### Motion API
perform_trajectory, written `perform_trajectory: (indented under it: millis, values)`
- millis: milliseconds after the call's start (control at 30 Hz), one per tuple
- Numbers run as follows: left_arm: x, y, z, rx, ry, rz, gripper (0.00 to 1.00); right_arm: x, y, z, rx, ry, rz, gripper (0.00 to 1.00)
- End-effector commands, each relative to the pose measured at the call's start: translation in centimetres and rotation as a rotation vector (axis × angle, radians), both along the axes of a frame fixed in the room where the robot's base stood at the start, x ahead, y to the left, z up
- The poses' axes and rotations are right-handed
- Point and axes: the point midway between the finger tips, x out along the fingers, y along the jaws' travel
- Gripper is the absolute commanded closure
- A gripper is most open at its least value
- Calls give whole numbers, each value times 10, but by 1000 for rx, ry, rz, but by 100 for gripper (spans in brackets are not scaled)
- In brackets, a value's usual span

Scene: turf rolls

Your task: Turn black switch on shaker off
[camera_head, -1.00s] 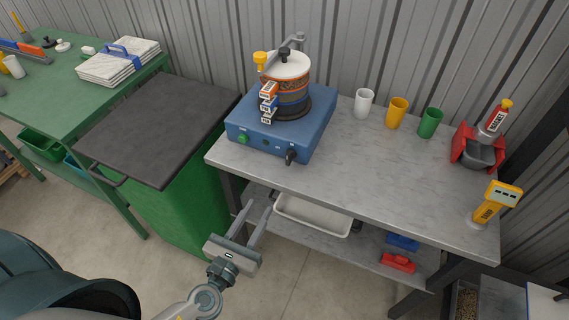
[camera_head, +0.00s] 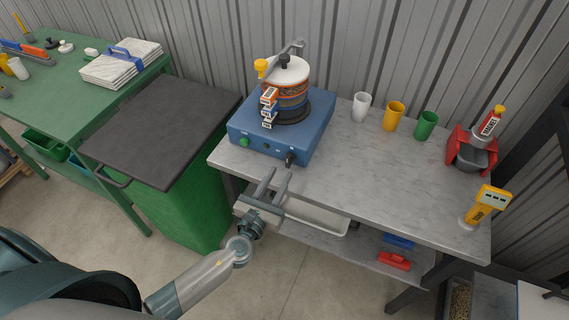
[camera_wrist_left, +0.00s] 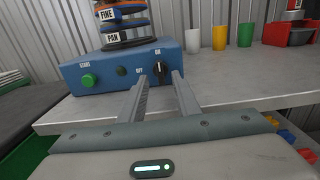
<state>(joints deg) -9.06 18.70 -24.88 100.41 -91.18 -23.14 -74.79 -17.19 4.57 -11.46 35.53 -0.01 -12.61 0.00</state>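The shaker (camera_head: 285,125) is a blue box with a stack of sieves on top, at the left end of the grey bench. Its black switch (camera_head: 290,159) is on the front face at the right. In the left wrist view the black switch (camera_wrist_left: 160,69) shows between the OFF and ON labels, just beyond my fingertips. A green START button (camera_wrist_left: 89,81) is to its left. My left gripper (camera_head: 276,174) is open and empty in front of the shaker, its fingers pointing toward the switch. In the left wrist view my left gripper (camera_wrist_left: 158,78) has its fingers apart. My right gripper is not in view.
The grey bench (camera_head: 365,175) has white (camera_head: 361,107), yellow (camera_head: 393,116) and green (camera_head: 425,125) cups along the back. A green bin with a dark lid (camera_head: 160,130) stands left of the bench. A white tray (camera_head: 318,217) is on the lower shelf.

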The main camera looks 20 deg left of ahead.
Motion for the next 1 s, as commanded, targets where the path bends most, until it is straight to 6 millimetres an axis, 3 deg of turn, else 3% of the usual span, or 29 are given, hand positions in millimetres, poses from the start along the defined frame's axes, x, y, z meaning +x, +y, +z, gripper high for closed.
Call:
perform_trajectory:
  millis: [100, 300, 733, 867, 1000]
  values:
    - [20, -1, 3, 2, -1, 0, 70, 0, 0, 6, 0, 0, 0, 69]
    - [40, -3, 1, 1, 1, 0, 70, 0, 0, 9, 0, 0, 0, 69]
    - [46, -4, 0, 0, 0, -1, 70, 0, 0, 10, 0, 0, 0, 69]
    - [46, -4, 0, 0, 0, 0, 99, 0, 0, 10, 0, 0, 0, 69]
    - [46, -4, 0, 0, 0, -1, 100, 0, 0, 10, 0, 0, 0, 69]
